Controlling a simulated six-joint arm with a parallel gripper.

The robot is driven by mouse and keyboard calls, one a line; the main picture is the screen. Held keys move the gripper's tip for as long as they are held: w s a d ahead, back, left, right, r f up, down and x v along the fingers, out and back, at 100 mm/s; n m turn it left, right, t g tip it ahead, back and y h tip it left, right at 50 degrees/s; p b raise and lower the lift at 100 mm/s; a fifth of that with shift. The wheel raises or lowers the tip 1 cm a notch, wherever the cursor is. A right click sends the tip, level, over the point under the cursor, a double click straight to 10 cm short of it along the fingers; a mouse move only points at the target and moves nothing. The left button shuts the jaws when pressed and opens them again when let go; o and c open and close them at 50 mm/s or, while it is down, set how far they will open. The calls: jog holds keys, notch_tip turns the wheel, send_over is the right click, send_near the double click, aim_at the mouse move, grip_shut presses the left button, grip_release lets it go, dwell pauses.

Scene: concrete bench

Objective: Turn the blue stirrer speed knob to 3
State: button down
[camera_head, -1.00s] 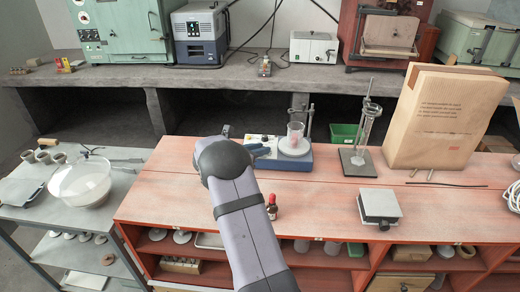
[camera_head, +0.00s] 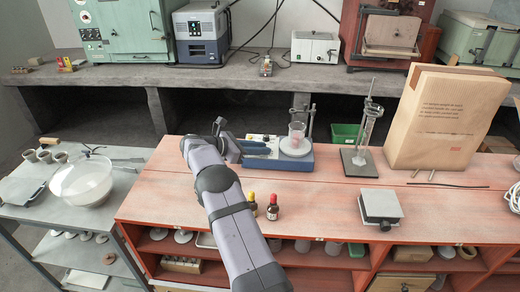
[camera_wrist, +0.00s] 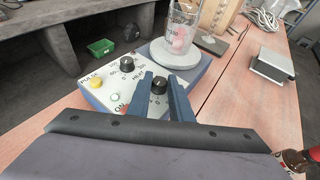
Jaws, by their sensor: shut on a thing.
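The blue stirrer (camera_head: 290,162) stands on the red-topped bench, with a clear beaker (camera_head: 296,136) holding something pinkish on its round white plate. The wrist view shows its pale panel (camera_wrist: 108,92) with a dark knob (camera_wrist: 127,65), a yellow button (camera_wrist: 95,82) and a second dark knob (camera_wrist: 160,84). My gripper (camera_head: 258,147) reaches the panel from the left in the head view. In the wrist view its two blue fingers (camera_wrist: 161,79) are shut on the second knob, one on each side. The fingers hide part of the panel's lettering, and I cannot read this knob's setting.
Two dropper bottles (camera_head: 272,207) stand near the bench's front, close to my arm. A glass cylinder on a stand (camera_head: 360,160), a paper bag (camera_head: 443,120) and a small grey-topped block (camera_head: 380,207) are to the right. The bench between stirrer and block is clear.

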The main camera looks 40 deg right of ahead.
jog(key=shift+r, duration=0.15)
jog(key=c, duration=1.6)
grip_release()
jog(key=shift+b+v, duration=1.05)
jog(key=shift+v, duration=2.55)
